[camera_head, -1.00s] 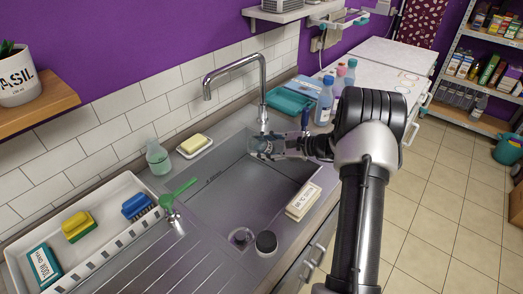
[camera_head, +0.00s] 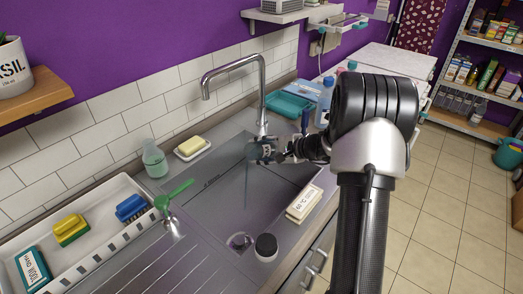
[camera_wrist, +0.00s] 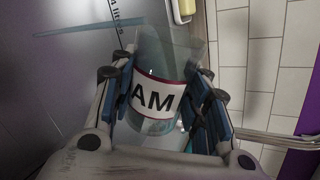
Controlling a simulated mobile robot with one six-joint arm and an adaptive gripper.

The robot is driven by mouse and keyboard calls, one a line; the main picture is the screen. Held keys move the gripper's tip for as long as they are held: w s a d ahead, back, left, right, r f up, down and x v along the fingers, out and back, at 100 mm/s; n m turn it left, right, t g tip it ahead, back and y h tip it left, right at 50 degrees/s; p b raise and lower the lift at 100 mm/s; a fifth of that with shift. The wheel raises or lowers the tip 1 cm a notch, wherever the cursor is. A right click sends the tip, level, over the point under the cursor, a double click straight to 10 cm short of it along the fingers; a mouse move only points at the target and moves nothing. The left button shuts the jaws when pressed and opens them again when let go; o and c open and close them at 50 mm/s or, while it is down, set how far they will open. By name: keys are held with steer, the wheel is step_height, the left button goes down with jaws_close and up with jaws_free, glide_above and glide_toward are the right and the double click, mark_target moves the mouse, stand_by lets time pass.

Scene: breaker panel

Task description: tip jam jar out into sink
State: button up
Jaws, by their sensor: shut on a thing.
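The jam jar (camera_wrist: 158,98) is clear glass with a red-edged white label reading "AM", and it sits between the finger pads in the wrist view. My gripper (camera_head: 263,151) is shut on it, above the far part of the sink (camera_head: 226,205). In the head view the jar is small and largely covered by the fingers; it appears tipped. How much is left inside is unclear.
The tap (camera_head: 262,92) stands just behind my gripper. A labelled white block (camera_head: 304,203) and a dark-topped jar (camera_head: 266,246) are on the sink's right edge. A soap dish (camera_head: 192,148), green bottle (camera_head: 154,160) and green brush (camera_head: 176,193) are at left.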

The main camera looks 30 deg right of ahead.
steer(key=shift+d, duration=0.15)
steer(key=shift+s+a+f+n+h, duration=0.1)
steer(key=shift+a+f+n+h, duration=0.3)
steer(key=shift+n+h, duration=0.3)
stand_by(3.8)
steer(key=shift+a+f+n+h, duration=0.15)
steer(key=shift+n+h, duration=0.15)
stand_by(1.0)
steer(key=shift+s+a+r+n+h, duration=0.1)
steer(key=shift+a+r+n+h, duration=0.05)
steer(key=shift+r+n+h, duration=0.2)
stand_by(1.7)
